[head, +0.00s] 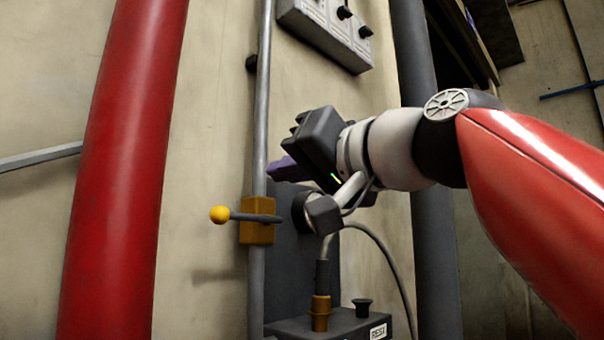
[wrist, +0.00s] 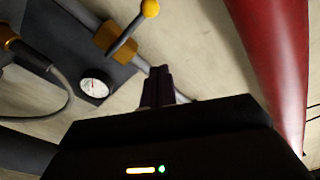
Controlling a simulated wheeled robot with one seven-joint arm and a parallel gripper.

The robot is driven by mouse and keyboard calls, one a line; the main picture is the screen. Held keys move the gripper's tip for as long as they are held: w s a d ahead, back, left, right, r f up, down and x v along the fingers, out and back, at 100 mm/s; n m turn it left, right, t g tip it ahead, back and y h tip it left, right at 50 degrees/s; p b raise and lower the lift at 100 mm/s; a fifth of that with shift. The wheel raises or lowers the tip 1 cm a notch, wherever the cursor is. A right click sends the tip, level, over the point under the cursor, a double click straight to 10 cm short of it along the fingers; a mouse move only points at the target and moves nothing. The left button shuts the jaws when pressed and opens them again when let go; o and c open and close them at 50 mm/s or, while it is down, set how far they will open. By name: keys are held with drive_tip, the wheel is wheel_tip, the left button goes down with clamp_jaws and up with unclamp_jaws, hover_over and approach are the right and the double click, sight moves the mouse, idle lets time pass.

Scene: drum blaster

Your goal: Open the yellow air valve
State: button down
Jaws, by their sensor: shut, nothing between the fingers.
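The yellow air valve shows in the head view as a brass-yellow block (head: 257,234) on a thin vertical grey pipe. Its dark lever (head: 250,216) lies nearly level across the pipe and ends at the left in a yellow ball (head: 220,214). In the wrist view the ball (wrist: 150,8) and block (wrist: 113,40) are at the top. My gripper (head: 277,170) has dark purple fingers, shut and empty, just above and right of the valve in the head view. The fingers also show in the wrist view (wrist: 159,86), apart from the lever.
A thick red pipe (head: 125,170) stands to the left. A round gauge (wrist: 94,87) sits on a dark plate beside the valve. A hose (head: 385,255) and a dark box (head: 345,325) are below. A grey switch panel (head: 330,32) is on the wall above.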

sight(250, 217)
drive_tip(key=w+a+f, duration=0.3)
drive_tip(key=a, duration=0.3)
drive_tip(key=shift+a+b, duration=0.15)
drive_tip(key=shift+b, duration=0.15)
drive_tip(key=shift+w, duration=0.1)
